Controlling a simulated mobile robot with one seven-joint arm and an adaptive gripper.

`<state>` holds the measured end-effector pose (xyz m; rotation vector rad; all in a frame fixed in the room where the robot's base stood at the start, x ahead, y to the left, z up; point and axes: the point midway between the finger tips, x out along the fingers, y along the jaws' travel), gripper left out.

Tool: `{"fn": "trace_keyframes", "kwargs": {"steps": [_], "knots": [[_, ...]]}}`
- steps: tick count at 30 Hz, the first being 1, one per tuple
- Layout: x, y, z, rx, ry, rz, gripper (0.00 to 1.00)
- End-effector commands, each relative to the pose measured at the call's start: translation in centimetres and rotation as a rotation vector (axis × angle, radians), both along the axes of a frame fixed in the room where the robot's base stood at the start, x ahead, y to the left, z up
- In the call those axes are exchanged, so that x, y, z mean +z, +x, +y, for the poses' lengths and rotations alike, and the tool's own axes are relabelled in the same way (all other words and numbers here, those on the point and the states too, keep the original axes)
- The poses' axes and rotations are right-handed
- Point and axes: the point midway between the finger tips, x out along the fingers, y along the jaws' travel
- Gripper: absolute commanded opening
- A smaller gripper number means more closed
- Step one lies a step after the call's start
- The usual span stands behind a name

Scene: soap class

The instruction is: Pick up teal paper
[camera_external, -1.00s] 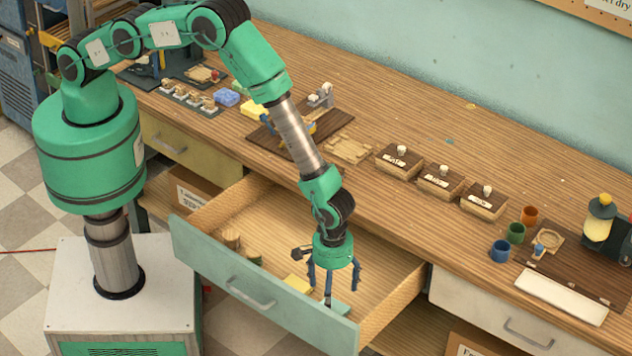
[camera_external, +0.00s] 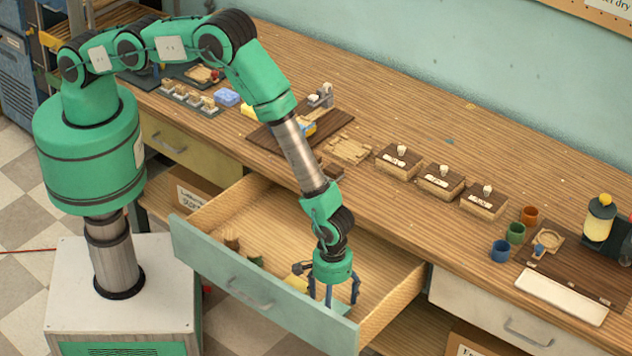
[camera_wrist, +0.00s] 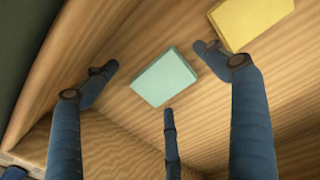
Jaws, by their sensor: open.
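The teal paper (camera_wrist: 164,77), a small flat block-like pad, lies on the wooden floor of the open drawer. In the wrist view it sits between the spread fingertips, with a bare strip of wood around it. My gripper (camera_external: 335,295) is open and points down inside the drawer, close behind its front panel. I cannot tell whether any finger touches the pad. In the external view the pad is mostly hidden by the fingers and the drawer front. A yellow pad (camera_wrist: 252,20) lies beside it, near the right fingertip, and also shows in the external view (camera_external: 297,283).
The pale teal drawer front (camera_external: 225,275) and wooden side walls (camera_external: 395,300) enclose my gripper closely. Small round items (camera_external: 232,243) stand at the drawer's left. The bench top (camera_external: 400,225) above holds several lidded boxes, cups (camera_external: 500,250) and a white tray (camera_external: 560,296).

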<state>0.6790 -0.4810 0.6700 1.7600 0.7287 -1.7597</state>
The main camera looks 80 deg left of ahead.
Motion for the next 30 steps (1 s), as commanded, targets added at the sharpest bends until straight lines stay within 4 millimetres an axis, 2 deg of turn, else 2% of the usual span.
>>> {"fn": "trace_keyframes", "kwargs": {"steps": [11,17,30], "knots": [[0.01,-0.01,0.01,0.000,0.000,0.000,0.84],[0.00,-0.02,0.01,0.000,0.001,0.001,0.44],[0.16,0.00,0.00,0.000,0.000,0.000,0.43]]}}
